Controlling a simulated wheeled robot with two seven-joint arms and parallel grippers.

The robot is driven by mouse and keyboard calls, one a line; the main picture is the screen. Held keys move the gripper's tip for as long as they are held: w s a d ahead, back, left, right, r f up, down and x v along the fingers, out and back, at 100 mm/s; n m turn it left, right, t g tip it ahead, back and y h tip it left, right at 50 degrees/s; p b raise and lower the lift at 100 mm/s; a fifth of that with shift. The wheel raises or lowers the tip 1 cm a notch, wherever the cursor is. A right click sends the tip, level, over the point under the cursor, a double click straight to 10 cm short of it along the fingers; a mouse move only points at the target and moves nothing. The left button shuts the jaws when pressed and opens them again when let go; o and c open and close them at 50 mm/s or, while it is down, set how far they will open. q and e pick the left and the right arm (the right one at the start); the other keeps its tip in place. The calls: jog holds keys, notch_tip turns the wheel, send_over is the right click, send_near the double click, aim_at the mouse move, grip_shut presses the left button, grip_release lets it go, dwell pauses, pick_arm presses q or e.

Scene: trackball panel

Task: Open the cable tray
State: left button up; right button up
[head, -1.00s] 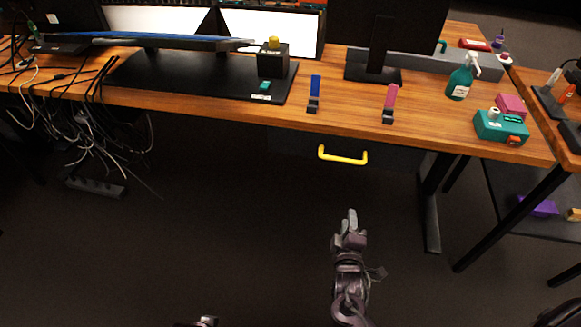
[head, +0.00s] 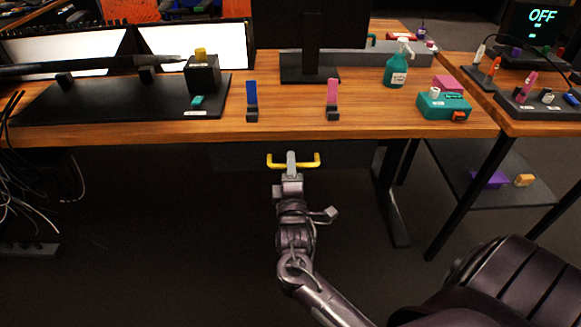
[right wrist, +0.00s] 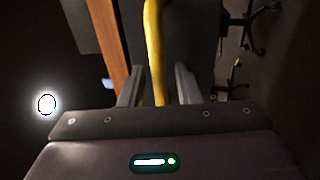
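The cable tray (head: 235,156) is a dark panel under the wooden desk's front edge, hard to make out against the shadow. Its yellow handle (head: 312,160) sticks out below the desk edge. My right gripper (head: 291,158) is at the middle of the handle in the head view and hides part of it. In the right wrist view the yellow handle (right wrist: 154,45) runs between the two separated fingers of my right gripper (right wrist: 158,85), with gaps at both sides. The right gripper is open. My left gripper is not in view.
The wooden desk (head: 380,122) lies just above the handle. A blue lever (head: 251,93) and a pink lever (head: 333,93) stand near its edge. A teal box (head: 444,105) is at the right. Loose cables (head: 60,180) hang at the left.

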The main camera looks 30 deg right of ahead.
jog(key=shift+w+d, duration=0.1)
jog(key=shift+w, duration=0.05)
grip_shut()
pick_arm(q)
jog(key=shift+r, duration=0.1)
